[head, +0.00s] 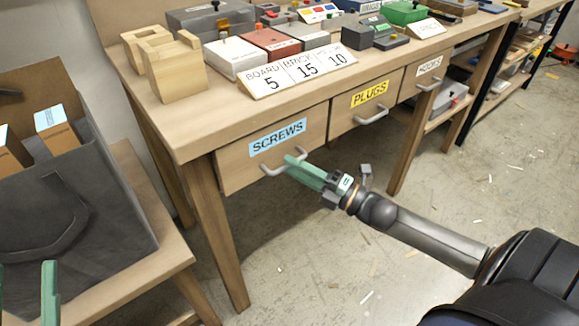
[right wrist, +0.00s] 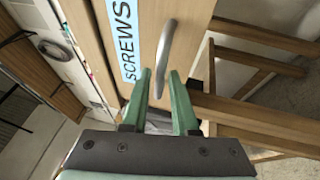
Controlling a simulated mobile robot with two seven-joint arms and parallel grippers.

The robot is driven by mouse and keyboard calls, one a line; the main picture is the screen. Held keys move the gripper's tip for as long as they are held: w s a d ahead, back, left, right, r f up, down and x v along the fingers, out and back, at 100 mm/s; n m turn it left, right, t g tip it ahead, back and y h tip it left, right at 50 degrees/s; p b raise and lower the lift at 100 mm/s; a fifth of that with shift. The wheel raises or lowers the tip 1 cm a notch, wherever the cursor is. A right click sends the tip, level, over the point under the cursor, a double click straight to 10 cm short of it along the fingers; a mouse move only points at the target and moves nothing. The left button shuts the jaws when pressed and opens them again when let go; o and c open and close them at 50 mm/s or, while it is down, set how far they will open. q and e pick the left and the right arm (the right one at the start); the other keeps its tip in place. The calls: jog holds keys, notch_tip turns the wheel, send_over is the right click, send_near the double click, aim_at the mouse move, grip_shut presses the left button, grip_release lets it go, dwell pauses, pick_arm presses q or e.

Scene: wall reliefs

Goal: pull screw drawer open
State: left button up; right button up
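The screw drawer (head: 240,165) has a wooden front with a blue SCREWS label (head: 278,137) and a grey bar handle (head: 270,170). Its front looks about flush with the table, so it appears shut. My right gripper (head: 297,170) is at the handle, its green fingers pointing at the drawer front. In the right wrist view the fingers (right wrist: 157,78) stand apart, with the handle (right wrist: 167,45) just ahead and its near end seen between the tips. I cannot tell whether they touch. My left gripper (head: 28,290) shows at the lower left corner, fingers wide apart and empty.
The PLUGS drawer (head: 345,122) and HOOKS drawer (head: 412,82) are to the right. Boxes and a price card (head: 300,72) stand on the tabletop. A low bench (head: 150,262) with a dark bag (head: 70,200) is at left. The floor before the drawers is clear apart from scraps.

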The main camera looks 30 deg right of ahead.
jog(key=shift+w+a+r, duration=0.15)
jog(key=shift+w+a, duration=0.15)
jog(key=shift+w, duration=0.35)
grip_shut()
dwell(1.1)
